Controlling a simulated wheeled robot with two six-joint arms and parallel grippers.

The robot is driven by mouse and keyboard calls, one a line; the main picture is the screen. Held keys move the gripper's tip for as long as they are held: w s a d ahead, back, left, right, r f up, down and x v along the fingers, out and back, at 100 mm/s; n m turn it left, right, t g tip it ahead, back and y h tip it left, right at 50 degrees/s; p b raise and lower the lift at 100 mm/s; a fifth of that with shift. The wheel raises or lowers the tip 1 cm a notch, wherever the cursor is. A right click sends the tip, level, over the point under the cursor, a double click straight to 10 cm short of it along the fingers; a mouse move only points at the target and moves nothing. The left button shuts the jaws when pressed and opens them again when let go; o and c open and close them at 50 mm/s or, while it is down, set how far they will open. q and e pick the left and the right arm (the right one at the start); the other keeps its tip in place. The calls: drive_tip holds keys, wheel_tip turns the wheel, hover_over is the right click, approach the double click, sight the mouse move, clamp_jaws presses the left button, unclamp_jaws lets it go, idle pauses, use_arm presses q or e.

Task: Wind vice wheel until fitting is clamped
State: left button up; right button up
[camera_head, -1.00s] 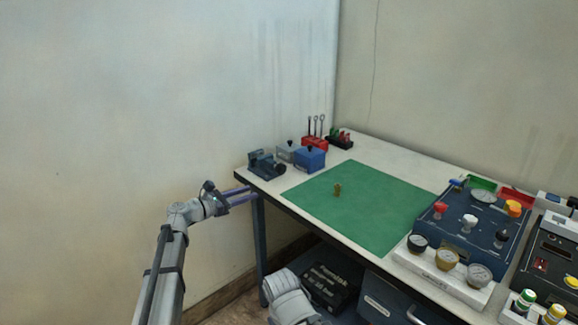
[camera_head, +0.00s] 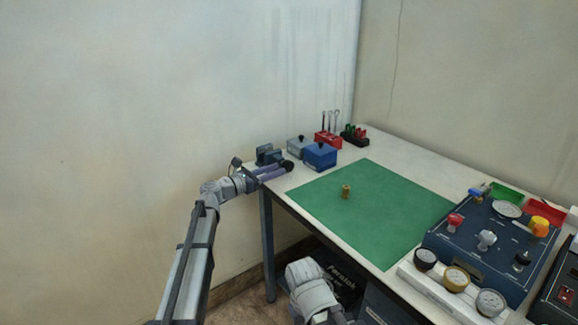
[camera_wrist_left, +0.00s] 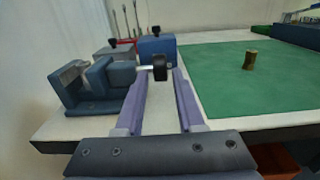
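The blue-grey vice (camera_head: 267,155) stands at the table's left corner; it also shows in the left wrist view (camera_wrist_left: 98,88). Its dark wheel (camera_wrist_left: 159,68) sits at the end of a light shaft on the vice's right side. My left gripper (camera_wrist_left: 160,76) is open, its two purple fingers pointing at the wheel, one tip to each side of it in the picture. I cannot tell whether they touch it. In the head view the left gripper (camera_head: 268,172) partly covers the vice. A brass fitting (camera_head: 346,191) stands upright on the green mat, apart from the vice. My right gripper is out of view.
Grey and blue boxes (camera_head: 320,156) stand close behind the wheel. A red tool rack (camera_head: 328,138) is beyond them. The green mat (camera_head: 390,215) is otherwise bare. A blue gauge panel (camera_head: 490,245) fills the right side. The wall is close on the left.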

sight(288, 165)
use_arm(q)
drive_tip(key=x, duration=0.6)
drive_tip(key=shift+a, duration=0.1)
clamp_jaws()
